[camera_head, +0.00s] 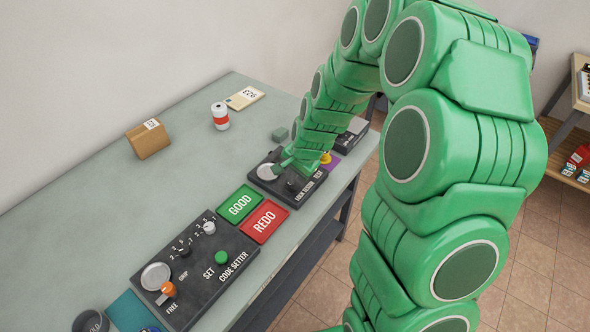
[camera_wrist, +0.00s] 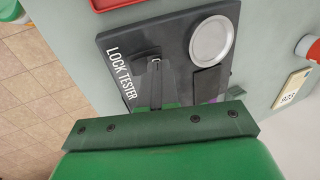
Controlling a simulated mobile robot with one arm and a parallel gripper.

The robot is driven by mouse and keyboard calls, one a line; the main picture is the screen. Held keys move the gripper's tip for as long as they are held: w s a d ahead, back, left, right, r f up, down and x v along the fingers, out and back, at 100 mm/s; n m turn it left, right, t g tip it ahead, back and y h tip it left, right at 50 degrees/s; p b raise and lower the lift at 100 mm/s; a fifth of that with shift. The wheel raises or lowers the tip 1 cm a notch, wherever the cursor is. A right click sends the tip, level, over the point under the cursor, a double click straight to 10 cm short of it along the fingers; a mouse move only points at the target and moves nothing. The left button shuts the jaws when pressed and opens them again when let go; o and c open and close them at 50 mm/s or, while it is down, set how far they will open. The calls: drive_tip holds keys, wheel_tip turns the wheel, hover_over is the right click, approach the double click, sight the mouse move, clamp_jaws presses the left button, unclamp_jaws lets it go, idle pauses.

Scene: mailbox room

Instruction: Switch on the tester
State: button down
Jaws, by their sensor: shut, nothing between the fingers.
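The lock tester (camera_head: 285,196) is a dark box with white lettering on the bench, beyond the red and green pads. It carries a round silver plate (camera_head: 267,172). The tester also shows in the wrist view (camera_wrist: 117,40), with its silver plate (camera_wrist: 212,40) at the upper right. My gripper (camera_head: 288,163) is shut and empty, low over the tester near the plate. In the wrist view the gripper's base spans the bottom, and its fingers point at the tester's face. The gripper partly hides the face, so the switch and its position are unclear. I cannot tell whether the fingers touch it.
A code setter (camera_head: 210,265) stands nearer, with green GOOD (camera_head: 239,203) and red REDO (camera_head: 264,221) pads beyond it. A brown box (camera_head: 148,140), a red-and-white can (camera_head: 220,116) and a tag marked 923 (camera_head: 244,97) stand farther back. The bench's left side is mostly clear.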

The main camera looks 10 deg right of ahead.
drive_tip(key=shift+w+a+f, duration=0.1)
drive_tip(key=shift+a+f, duration=0.05)
drive_tip(key=shift+f, duration=0.35)
drive_tip(key=shift+f, duration=0.2)
idle(0.5)
drive_tip(key=shift+s+d+r, duration=0.15)
drive_tip(key=shift+s+d, duration=0.35)
drive_tip(key=shift+d, duration=0.1)
drive_tip(key=shift+r, duration=0.1)
drive_tip(key=w+a+v, duration=0.1)
drive_tip(key=v, duration=1.2)
drive_tip(key=shift+r, duration=0.65)
drive_tip(key=shift+w+a, duration=0.1)
